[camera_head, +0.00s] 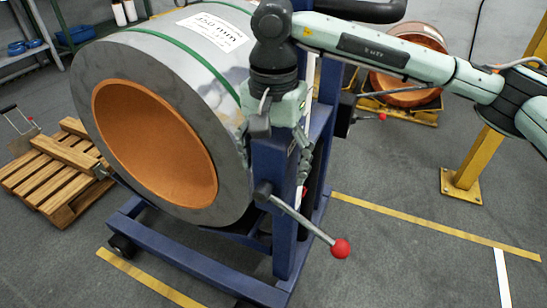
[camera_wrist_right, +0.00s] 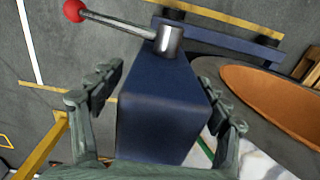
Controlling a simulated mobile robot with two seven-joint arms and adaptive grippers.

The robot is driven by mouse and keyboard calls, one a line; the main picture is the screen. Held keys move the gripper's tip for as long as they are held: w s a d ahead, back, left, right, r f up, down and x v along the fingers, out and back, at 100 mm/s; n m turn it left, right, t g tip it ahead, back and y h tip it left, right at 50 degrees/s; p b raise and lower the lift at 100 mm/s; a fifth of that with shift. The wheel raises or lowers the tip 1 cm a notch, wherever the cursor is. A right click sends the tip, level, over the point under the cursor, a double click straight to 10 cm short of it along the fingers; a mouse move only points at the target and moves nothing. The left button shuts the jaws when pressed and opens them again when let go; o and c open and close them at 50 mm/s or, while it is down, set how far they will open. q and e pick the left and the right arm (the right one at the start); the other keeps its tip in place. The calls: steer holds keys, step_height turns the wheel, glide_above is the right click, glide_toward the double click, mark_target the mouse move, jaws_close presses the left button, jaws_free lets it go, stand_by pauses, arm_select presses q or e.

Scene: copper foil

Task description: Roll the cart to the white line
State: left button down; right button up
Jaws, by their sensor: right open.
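The blue cart (camera_head: 300,190) carries a large steel-wrapped coil (camera_head: 120,70) with an orange core. A lever with a red knob (camera_head: 340,248) sticks out from its post; the knob shows at the top left of the right wrist view (camera_wrist_right: 74,10). The white line (camera_head: 502,278) lies on the floor at the lower right, apart from the cart; a white line also shows in the right wrist view (camera_wrist_right: 29,45). My right gripper (camera_head: 283,132) is open, its fingers on either side of the blue post (camera_wrist_right: 160,110); contact cannot be told. My left gripper is out of view.
Yellow floor tape (camera_head: 435,226) runs right of the cart, and another strip (camera_head: 150,278) lies in front. A yellow post (camera_head: 480,150) stands at the right. A wooden pallet (camera_head: 50,175) lies left. Another copper coil (camera_head: 405,85) stands behind. The floor between cart and white line looks clear.

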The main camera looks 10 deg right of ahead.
jaws_close()
stand_by(0.4)
steer(key=shift+s+d, duration=0.1)
